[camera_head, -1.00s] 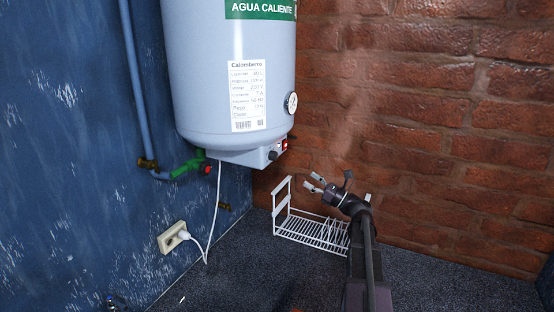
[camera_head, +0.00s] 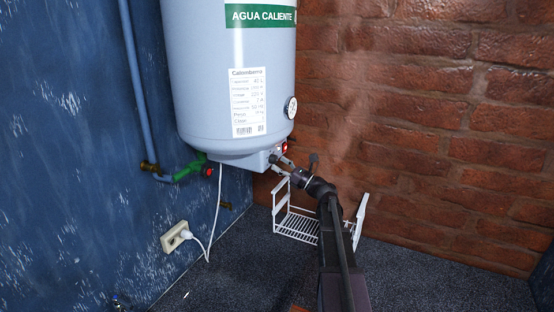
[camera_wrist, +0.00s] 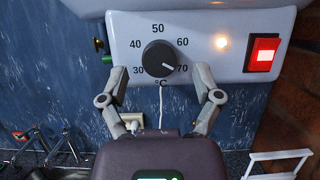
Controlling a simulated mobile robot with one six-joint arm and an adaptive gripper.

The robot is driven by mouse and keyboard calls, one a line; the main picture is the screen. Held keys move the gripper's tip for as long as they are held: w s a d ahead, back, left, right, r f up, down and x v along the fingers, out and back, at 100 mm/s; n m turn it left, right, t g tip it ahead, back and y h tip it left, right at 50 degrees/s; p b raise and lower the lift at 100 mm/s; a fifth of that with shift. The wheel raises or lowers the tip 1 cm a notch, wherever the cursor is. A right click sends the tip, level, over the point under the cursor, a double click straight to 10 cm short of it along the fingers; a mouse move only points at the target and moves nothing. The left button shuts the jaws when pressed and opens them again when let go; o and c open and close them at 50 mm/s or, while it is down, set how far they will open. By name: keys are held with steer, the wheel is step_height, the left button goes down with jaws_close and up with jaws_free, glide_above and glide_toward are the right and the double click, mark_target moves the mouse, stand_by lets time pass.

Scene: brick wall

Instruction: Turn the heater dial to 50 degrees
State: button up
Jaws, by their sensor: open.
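The heater (camera_head: 222,100) is a pale tank on the blue wall, with a control box at its bottom. The wrist view shows the black round dial (camera_wrist: 159,58) on that box, with marks from 30 to 70 °C around it. Its white pointer line points to the lower right, near 70. My gripper (camera_wrist: 161,72) is open, with one fingertip to the left and one to the right of the dial, a gap on each side. In the head view my gripper (camera_head: 281,165) is close at the control box, and its tips partly hide the dial.
A lit red switch (camera_wrist: 262,53) and a glowing lamp (camera_wrist: 222,42) are right of the dial. A white wire rack (camera_head: 297,225) stands on the floor below my arm. A white cord runs to a wall socket (camera_head: 175,236). The brick wall is close on the right.

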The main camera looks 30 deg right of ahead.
steer(key=shift+w+a+r, duration=0.3)
steer(key=shift+w+a, duration=0.1)
steer(key=shift+w, duration=0.05)
jaws_close()
steer(key=shift+w+d+n+g, duration=0.1)
steer(key=shift+n+g, duration=0.2)
steer(key=shift+n, duration=0.4)
steer(key=shift+w+d+r+n+g+y+p, duration=0.15)
steer(key=shift+n+g+y+p, duration=0.25)
steer(key=shift+n+g+p, duration=1.8)
steer(key=shift+r+n+g+y, duration=0.1)
steer(key=shift+n+g+y, duration=0.3)
steer(key=shift+n, duration=3.75)
steer(key=shift+w+d+r+n+g+y+p, duration=0.3)
steer(key=shift+n+g+p, duration=0.85)
steer(key=shift+n, duration=2)
steer(key=shift+s+a+f, duration=0.2)
steer(key=shift+s, duration=0.05)
